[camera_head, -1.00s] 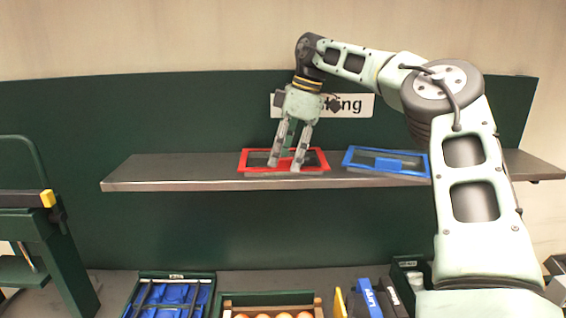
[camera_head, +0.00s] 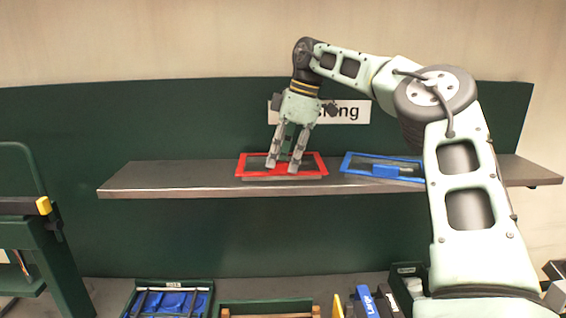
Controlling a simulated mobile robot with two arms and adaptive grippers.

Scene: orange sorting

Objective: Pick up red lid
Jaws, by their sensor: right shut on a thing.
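The red lid (camera_head: 311,168) is a flat frame with a dark middle and lies on the grey shelf (camera_head: 150,181). My right gripper (camera_head: 282,167) points down over it from above, with its fingertips at the middle of the lid. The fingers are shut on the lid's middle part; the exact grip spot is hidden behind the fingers. The lid still looks level and close to the shelf surface. My left gripper is not in view.
A blue lid (camera_head: 352,162) lies on the shelf to the right, partly behind my right arm. Below are a dark crate with blue items (camera_head: 143,286) and a wooden-edged box (camera_head: 268,311). A sign is on the green back panel (camera_head: 200,120).

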